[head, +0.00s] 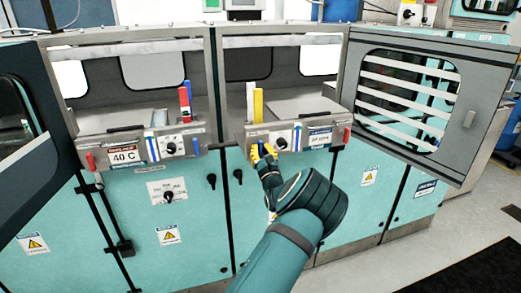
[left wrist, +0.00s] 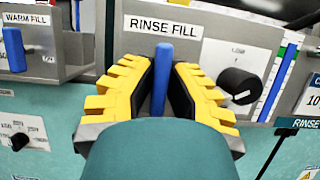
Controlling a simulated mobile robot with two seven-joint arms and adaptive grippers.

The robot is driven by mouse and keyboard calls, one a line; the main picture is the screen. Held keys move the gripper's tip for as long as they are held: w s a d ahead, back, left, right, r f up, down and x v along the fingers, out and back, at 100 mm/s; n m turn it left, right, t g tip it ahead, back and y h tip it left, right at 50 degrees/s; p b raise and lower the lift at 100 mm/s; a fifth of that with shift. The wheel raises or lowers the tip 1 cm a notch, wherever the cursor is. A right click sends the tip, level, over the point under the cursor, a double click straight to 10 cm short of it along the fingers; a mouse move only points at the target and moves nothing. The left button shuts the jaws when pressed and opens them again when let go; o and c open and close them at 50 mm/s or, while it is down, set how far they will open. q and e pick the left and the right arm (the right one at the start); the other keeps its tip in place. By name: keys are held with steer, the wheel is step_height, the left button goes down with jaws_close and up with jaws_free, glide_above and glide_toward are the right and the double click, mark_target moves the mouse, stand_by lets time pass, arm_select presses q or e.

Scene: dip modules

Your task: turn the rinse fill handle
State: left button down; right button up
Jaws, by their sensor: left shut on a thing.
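The rinse fill handle (left wrist: 161,75) is a blue lever standing upright under a white RINSE FILL label (left wrist: 163,26) in the left wrist view. My left gripper (left wrist: 160,85) has its yellow, black-padded fingers on either side of it, closed on the lever. In the head view my left gripper (head: 263,151) is at the left part of the right module's front panel (head: 320,124). There the fingers mostly hide the handle. My right gripper is in neither view.
A black knob (left wrist: 240,85) sits right of the handle. A blue warm fill handle (left wrist: 13,50) is at the left on the neighbouring panel. An opened cover with a striped window (head: 408,100) stands to the right in the head view. Teal cabinets (head: 200,230) lie below the panels.

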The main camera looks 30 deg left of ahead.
arm_select(q)
steer(key=shift+r, duration=0.1)
steer(key=c, duration=1)
jaws_free()
steer(key=v, duration=1.2)
